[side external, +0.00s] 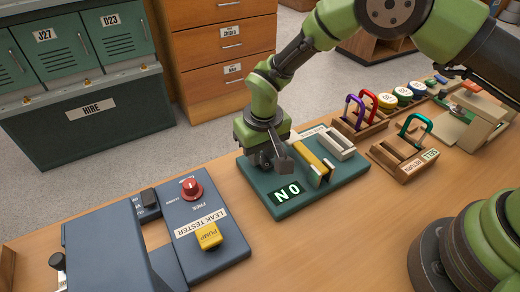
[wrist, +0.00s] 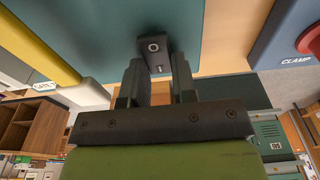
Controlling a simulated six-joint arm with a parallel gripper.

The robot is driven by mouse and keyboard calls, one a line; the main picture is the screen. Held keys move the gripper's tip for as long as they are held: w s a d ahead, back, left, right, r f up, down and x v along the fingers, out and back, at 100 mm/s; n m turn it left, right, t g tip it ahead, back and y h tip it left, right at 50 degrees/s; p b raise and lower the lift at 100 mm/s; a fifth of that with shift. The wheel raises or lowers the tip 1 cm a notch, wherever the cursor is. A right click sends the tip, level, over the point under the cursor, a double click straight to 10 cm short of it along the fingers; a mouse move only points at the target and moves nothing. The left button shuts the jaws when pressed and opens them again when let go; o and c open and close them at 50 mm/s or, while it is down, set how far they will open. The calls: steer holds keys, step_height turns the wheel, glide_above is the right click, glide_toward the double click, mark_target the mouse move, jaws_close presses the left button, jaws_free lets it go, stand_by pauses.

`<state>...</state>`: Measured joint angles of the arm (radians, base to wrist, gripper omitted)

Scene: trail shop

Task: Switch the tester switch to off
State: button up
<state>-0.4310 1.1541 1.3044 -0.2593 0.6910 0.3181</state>
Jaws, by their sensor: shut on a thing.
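The tester is a flat teal board (side external: 300,205) on the bench, and also fills the top of the wrist view (wrist: 100,25). Its lit display (side external: 287,193) shows "NO" from this side, which is "ON" upside down. The tester switch (wrist: 153,46) is a small dark block with a white ring mark and a short line. My gripper (side external: 267,160) is low over the board's left part. In the wrist view, its two fingers (wrist: 157,80) stand on either side of the switch, shut on it. In the side view the switch is hidden by my gripper.
A yellow bar (side external: 311,159) and a pale rack (side external: 333,142) stand on the board right of my gripper. The blue leak tester (side external: 222,250), with red knob (side external: 192,189) and yellow pump button (side external: 208,236), lies to the left. Wooden carabiner racks (side external: 403,164) stand to the right.

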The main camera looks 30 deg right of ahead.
mark_target(266, 165)
steer(key=shift+s+r+t, duration=0.1)
steer(key=shift+t, duration=0.6)
steer(key=o, duration=0.9)
steer(key=v, duration=1)
